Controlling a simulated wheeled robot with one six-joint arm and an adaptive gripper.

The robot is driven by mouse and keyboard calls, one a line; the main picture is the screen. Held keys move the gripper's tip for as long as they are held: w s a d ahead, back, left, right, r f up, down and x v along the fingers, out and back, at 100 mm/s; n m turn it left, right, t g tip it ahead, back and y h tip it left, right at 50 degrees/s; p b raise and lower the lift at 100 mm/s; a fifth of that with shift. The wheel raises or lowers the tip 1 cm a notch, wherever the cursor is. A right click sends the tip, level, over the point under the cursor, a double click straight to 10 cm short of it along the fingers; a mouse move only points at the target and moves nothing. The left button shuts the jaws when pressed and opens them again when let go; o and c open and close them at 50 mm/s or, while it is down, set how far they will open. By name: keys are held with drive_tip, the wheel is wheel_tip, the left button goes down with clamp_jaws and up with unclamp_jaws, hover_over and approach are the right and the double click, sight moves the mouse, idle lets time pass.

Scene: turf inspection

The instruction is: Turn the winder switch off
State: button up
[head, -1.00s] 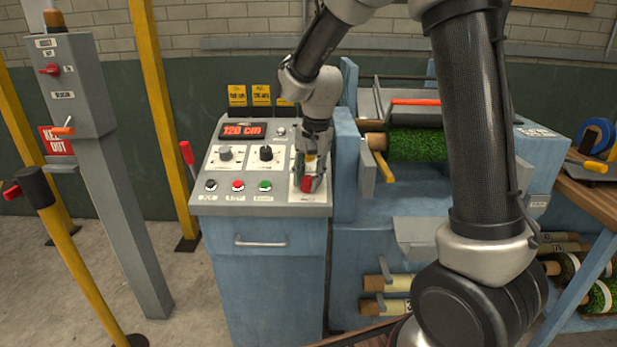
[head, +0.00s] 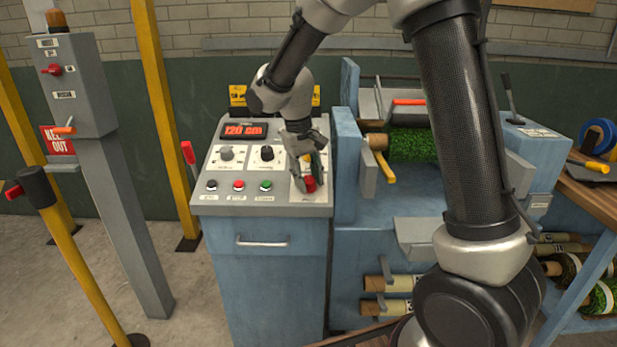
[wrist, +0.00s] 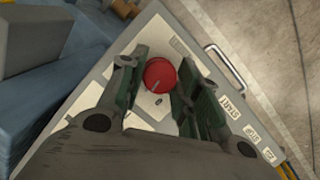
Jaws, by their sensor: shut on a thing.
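The winder switch appears to be the red round knob (head: 310,184) at the right of the sloping grey control panel (head: 212,173); its label is not readable. It also shows in the wrist view (wrist: 160,75), with a pale mark on its face. My gripper (head: 304,182) is over it, pointing down and leaning. In the wrist view my gripper (wrist: 161,68) has one dark finger on each side of the knob, shut on it. The fingers and wrist hide part of the knob's plate in the head view.
The blue winder frame (head: 345,165) rises close on the right, with a green turf roll (head: 412,145).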

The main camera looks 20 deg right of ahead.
drive_tip(key=n+h, duration=0.1)
drive_tip(key=n, duration=0.2)
drive_tip(key=n+t+h, duration=0.1)
drive_tip(key=n, duration=0.2)
drive_tip(key=shift+a+n, duration=0.15)
drive_tip(key=shift+n, duration=0.25)
idle(0.4)
drive_tip(key=o, duration=1)
drive_tip(key=v, duration=1.2)
drive_tip(key=shift+a+f, duration=0.1)
